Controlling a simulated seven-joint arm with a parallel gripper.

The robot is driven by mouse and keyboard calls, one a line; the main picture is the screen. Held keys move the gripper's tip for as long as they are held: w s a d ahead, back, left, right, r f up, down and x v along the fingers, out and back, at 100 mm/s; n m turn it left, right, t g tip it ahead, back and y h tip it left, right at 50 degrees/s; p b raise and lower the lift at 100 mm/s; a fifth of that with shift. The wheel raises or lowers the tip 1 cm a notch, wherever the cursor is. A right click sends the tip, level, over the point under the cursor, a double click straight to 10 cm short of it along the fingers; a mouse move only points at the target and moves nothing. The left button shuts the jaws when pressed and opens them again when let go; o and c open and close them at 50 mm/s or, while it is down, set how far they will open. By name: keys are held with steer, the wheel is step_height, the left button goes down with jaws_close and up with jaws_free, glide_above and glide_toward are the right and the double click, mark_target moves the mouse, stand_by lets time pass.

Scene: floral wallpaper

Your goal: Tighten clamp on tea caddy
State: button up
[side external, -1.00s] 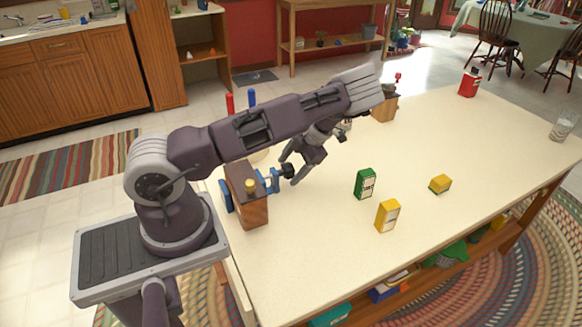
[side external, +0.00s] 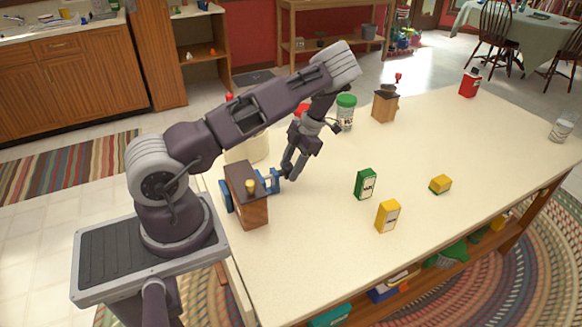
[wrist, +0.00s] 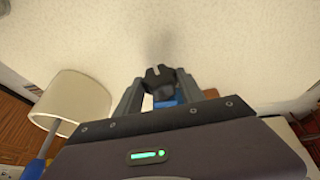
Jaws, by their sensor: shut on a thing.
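The tea caddy (side external: 250,207) is a brown wooden box with a brass-coloured knob on top, near the table edge by my base. A blue clamp (side external: 265,181) is around it, and its screw end sticks out to the right. The clamp's black knob (wrist: 160,77) sits between my two fingers in the wrist view, with a blue part of the clamp (wrist: 172,103) just below it. My gripper (side external: 290,170) points down and is shut on the black knob. In the side view my fingers hide the knob.
A white crock (side external: 248,148) stands behind the caddy, and shows in the wrist view (wrist: 75,102). A green-lidded jar (side external: 345,113) and a wooden grinder (side external: 384,106) stand farther back.

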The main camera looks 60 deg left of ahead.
steer(key=h, duration=0.3)
steer(key=a+m+h, duration=0.1)
steer(key=h, duration=0.1)
steer(key=shift+f+h, duration=0.15)
steer(key=shift+h, duration=0.25)
steer(key=shift+w+a+f+m+h, duration=0.1)
steer(key=shift+a+m+h, duration=0.1)
steer(key=shift+h, duration=0.4)
steer(key=shift+w+a+f+m+h, duration=0.1)
steer(key=shift+m+h, duration=0.1)
steer(key=shift+h, duration=0.4)
steer(key=shift+s, duration=0.1)
steer(key=shift+s+d+r+h, duration=0.1)
steer(key=shift+s+d+h, duration=0.1)
steer(key=shift+h, duration=0.2)
steer(key=o, duration=1.4)
steer(key=shift+c, duration=0.2)
steer(key=shift+r, duration=0.1)
